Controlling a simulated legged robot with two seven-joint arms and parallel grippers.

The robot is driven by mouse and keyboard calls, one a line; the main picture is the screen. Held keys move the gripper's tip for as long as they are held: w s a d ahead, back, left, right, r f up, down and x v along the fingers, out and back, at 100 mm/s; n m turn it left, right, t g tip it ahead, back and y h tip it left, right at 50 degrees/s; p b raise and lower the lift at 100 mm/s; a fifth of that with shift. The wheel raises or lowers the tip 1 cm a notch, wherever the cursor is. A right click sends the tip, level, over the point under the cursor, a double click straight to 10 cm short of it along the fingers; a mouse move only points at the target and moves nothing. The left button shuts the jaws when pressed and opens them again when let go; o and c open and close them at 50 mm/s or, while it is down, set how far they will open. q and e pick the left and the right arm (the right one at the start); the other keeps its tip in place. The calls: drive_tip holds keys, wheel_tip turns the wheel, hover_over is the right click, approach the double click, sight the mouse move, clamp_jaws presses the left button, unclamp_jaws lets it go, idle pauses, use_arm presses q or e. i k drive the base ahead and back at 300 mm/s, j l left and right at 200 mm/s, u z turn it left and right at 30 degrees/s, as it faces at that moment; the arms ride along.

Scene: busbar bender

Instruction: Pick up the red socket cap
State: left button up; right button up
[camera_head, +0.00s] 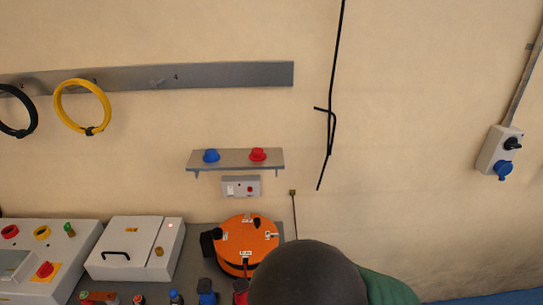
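The red socket cap (258,154) sits on the right part of a small grey wall shelf (234,161). A blue cap (211,155) sits on the same shelf, to its left and apart from it. Neither of my grippers shows in the head view, so nothing of mine is seen near the red cap.
Below the shelf is a small wall box (241,186). Under it, a bench holds an orange round machine (246,240), a white box (135,248) and a control panel (45,262). A dark rounded object (305,275) blocks the bottom centre. A wall socket (499,150) hangs at right.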

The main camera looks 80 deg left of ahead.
sight(257, 154)
drive_tip(key=i+u, duration=0.2)
drive_tip(key=u, duration=0.2)
drive_tip(key=i+u, duration=0.2)
drive_tip(key=u, duration=0.2)
drive_tip(key=i+u, duration=0.2)
drive_tip(key=u, duration=0.25)
drive_tip(key=i+l+u, duration=0.2)
drive_tip(key=u, duration=0.2)
